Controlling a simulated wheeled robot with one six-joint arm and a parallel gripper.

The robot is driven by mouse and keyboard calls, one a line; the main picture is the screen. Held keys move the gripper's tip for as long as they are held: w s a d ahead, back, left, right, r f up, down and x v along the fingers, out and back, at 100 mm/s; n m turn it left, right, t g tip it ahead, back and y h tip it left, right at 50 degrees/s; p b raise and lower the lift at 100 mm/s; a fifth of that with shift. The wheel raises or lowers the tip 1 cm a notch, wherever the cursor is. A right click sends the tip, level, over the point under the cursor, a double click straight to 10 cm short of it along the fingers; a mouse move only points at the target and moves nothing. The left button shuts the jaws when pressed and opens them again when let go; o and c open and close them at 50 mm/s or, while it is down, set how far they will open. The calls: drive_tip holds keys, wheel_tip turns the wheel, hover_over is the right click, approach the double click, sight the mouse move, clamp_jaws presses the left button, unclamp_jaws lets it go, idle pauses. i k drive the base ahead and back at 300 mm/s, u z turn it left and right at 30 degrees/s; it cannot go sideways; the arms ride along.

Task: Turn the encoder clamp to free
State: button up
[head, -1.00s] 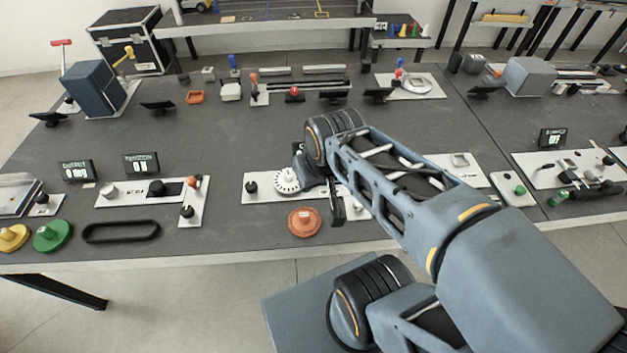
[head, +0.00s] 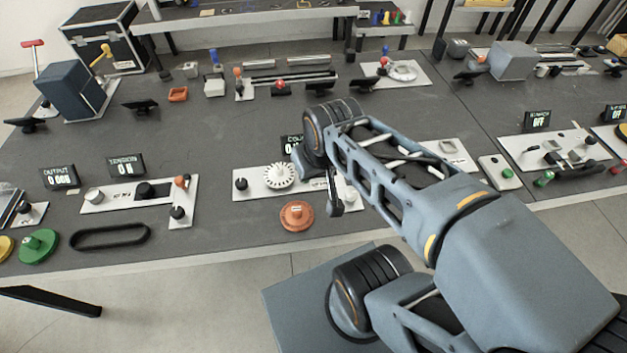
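A white panel (head: 257,193) lies near the table's front edge, in the middle of the view. It bears a white toothed wheel (head: 279,175) and a small black knob (head: 240,184) to its left. I cannot tell which part is the encoder clamp. A display behind the wheel, its text starting "COU", is partly hidden by my arm. My gripper (head: 334,193) hangs over the panel's right part, just right of the wheel, and hides some of it. I see its dark fingers from one side only, so its opening does not show. I see nothing held in it.
An orange disc (head: 296,216) lies in front of the panel. To the left are a panel with knobs (head: 125,197), a black belt loop (head: 110,236) and a green disc (head: 38,244).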

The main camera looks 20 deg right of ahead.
sight(351, 194)
drive_tip(key=u, duration=1.75)
drive_tip(key=k, duration=0.7)
drive_tip(key=z, duration=1.25)
